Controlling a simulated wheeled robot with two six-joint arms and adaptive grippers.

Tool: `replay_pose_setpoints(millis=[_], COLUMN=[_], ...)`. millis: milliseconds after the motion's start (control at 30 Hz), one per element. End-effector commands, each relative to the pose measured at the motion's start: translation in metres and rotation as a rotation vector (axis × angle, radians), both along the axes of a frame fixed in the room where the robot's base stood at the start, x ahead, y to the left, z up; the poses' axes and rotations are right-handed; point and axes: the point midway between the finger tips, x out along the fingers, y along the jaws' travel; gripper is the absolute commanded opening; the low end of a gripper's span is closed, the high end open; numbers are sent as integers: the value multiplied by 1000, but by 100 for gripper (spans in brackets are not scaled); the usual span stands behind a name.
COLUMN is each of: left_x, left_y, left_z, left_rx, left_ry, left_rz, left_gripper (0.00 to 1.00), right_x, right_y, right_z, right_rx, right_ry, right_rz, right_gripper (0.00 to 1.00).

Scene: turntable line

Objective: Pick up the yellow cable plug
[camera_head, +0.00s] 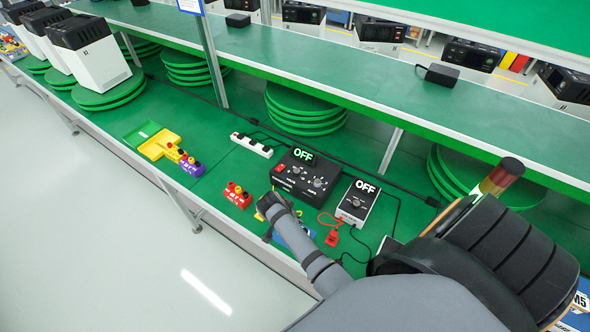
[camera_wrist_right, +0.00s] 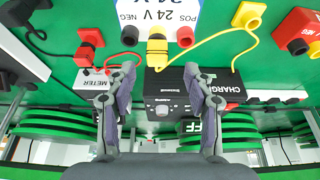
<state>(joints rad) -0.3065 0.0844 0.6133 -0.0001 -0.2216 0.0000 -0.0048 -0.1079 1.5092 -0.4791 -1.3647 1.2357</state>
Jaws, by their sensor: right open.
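A yellow cable plug (camera_wrist_right: 248,15) shows at the upper right in the right wrist view, with a yellow cable attached. A second yellow piece (camera_wrist_right: 157,48) sits at the edge of a white block marked 24 V (camera_wrist_right: 160,18), nearly between my fingertips. My right gripper (camera_wrist_right: 160,68) is open, a finger on either side of it, with nothing clearly held. In the head view my right gripper (camera_head: 271,204) is over the green bench beside the black OFF box (camera_head: 308,178); the arm hides much there. My left gripper is not in view.
In the wrist view, a red plug (camera_wrist_right: 90,40) is at the left and a red-and-black block (camera_wrist_right: 296,32) at the right. In the head view, a red-topped block (camera_head: 238,195), a smaller OFF box (camera_head: 357,203) and a yellow tray (camera_head: 158,146) stand on the bench.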

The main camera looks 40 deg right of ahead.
Motion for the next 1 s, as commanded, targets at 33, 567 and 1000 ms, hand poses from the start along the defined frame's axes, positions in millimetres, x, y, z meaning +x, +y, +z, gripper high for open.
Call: replay_pose_setpoints(millis=[33,567,1000], left_x=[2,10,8], left_y=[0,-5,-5], left_z=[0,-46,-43], left_rx=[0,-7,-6], left_ry=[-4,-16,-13], left_rz=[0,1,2], left_gripper=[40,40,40], right_x=[1,3,4], right_y=[-2,-22,-23], right_z=[-3,-56,-53], right_rx=[-1,0,1], right_ry=[1,-2,0], right_rz=[1,1,1], right_gripper=[53,53,28])
